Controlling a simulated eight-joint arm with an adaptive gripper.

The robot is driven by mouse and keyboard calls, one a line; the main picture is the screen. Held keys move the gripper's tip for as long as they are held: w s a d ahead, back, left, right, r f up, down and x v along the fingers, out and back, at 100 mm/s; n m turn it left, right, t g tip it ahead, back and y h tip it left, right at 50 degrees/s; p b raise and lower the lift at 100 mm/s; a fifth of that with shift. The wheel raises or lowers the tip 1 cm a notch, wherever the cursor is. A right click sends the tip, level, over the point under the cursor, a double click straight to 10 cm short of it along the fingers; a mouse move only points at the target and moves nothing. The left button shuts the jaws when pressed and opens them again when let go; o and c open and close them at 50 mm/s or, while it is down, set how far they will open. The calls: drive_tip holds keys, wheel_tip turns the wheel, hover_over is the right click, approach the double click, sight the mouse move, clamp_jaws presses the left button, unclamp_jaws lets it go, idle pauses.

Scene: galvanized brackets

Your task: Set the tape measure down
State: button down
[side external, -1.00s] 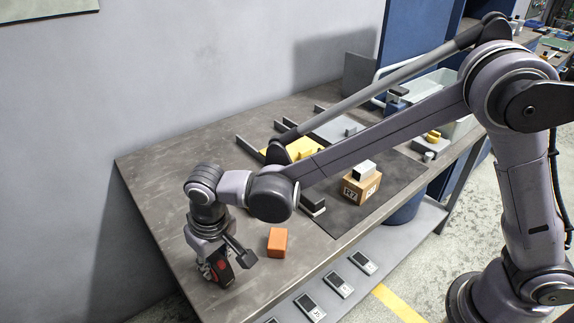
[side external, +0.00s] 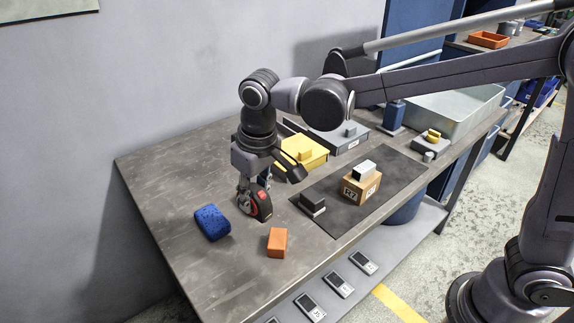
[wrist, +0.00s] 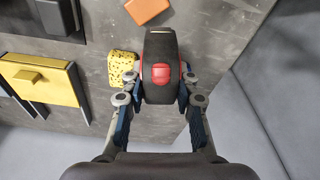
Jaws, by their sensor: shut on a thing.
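My gripper (side external: 251,186) points down over the bench, shut on the tape measure (side external: 260,203). The tape measure is black and red and upright between the fingers. In the wrist view my gripper (wrist: 160,88) has a finger on each side of the tape measure (wrist: 160,50), whose black case shows a red button and red sides. I cannot tell whether its base touches the bench (side external: 170,190). An orange block (side external: 277,243) stands apart in front of it; it also shows at the top of the wrist view (wrist: 147,9).
A blue block (side external: 212,222) lies left of the gripper. A yellow speckled block (wrist: 122,68) is close beside the tape measure in the wrist view. The bench's left end is clear.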

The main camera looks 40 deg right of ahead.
drive_tip(key=w+d+m, duration=0.3)
drive_tip(key=d, duration=1.1)
drive_tip(key=w+d+m, duration=0.3)
drive_tip(key=d, duration=1.1)
drive_tip(key=s+d+m+h, duration=0.1)
drive_tip(key=s+d+m, duration=0.35)
drive_tip(key=d, duration=0.85)
drive_tip(key=s+d+m+h, duration=0.1)
drive_tip(key=s+d, duration=0.6)
drive_tip(key=d, duration=0.6)
drive_tip(key=w+a+f, duration=0.1)
drive_tip(key=w+f, duration=0.1)
drive_tip(key=w, duration=0.1)
drive_tip(key=w+a+f, duration=0.2)
drive_tip(key=w, duration=0.1)
drive_tip(key=w+a+f, duration=0.2)
drive_tip(key=w, duration=0.2)
drive_tip(key=shift+a+f, duration=0.1)
drive_tip(key=shift+s+a+x, duration=0.15)
drive_tip(key=shift+x, duration=0.8)
drive_tip(key=shift+s+a+x, duration=0.1)
drive_tip(key=shift+s+x, duration=0.05)
drive_tip(key=shift+x, duration=0.8)
drive_tip(key=shift+f, duration=0.25)
